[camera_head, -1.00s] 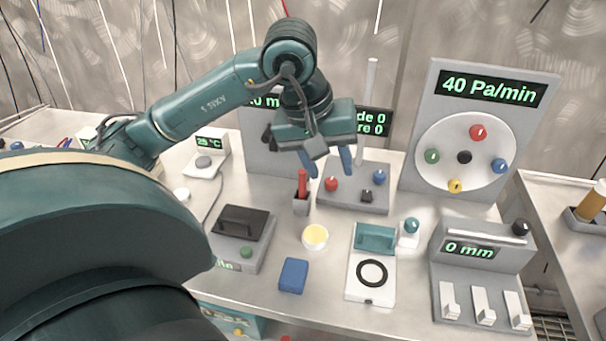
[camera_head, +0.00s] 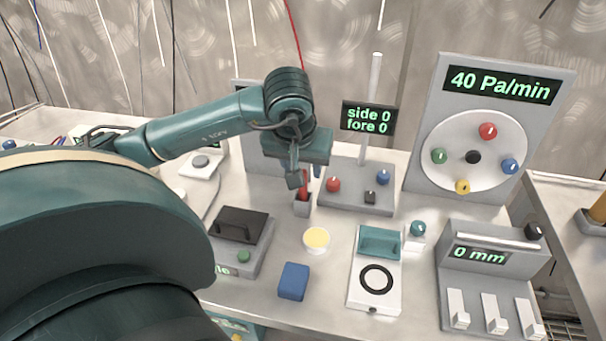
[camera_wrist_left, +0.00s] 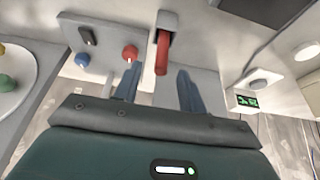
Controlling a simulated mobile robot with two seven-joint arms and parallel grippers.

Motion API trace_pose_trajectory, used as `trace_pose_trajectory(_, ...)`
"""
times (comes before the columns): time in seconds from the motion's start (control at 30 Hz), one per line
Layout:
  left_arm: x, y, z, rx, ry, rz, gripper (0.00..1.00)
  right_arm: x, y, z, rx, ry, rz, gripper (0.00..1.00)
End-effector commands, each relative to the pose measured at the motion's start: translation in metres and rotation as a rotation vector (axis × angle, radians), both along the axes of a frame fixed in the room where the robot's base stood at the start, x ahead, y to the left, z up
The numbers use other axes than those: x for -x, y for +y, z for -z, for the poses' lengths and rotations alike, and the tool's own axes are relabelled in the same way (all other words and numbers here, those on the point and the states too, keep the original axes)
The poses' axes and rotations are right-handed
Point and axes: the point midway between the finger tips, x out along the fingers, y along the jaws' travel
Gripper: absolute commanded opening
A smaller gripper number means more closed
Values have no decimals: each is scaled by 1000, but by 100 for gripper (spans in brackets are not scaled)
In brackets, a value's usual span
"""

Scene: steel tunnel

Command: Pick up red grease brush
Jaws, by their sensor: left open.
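The red grease brush (camera_head: 304,183) stands upright in a small grey holder (camera_head: 302,205) on the steel table, only partly visible behind my gripper in the head view. In the left wrist view the red brush handle (camera_wrist_left: 162,54) points between the fingers, with its holder (camera_wrist_left: 168,22) beyond. My left gripper (camera_wrist_left: 157,84) is open and empty, with its two blue fingers one on either side of the handle's line. In the head view my left gripper (camera_head: 307,175) is down over the brush, and its wrist hides part of it. My right gripper is not in view.
A grey panel with red and blue knobs (camera_head: 356,190) stands close right of the holder. A dark-lidded box (camera_head: 243,225) is at left front. A dial board (camera_head: 425,115) stands at right.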

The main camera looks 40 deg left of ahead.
Motion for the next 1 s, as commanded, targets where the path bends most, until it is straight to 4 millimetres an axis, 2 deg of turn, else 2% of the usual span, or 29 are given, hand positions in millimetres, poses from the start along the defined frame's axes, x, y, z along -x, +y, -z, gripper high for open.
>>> trace_pose_trajectory(0.1, -5, 4, 19, 3, 4, -2, 41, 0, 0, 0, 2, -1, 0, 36)
trace_pose_trajectory(0.2, -9, 6, 28, 3, 2, -2, 41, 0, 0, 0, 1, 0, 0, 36)
trace_pose_trajectory(0.5, -10, 7, 31, 1, -1, -1, 40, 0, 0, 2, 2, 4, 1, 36)
trace_pose_trajectory(1.0, -10, 7, 31, 2, 0, -1, 0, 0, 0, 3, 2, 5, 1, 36)
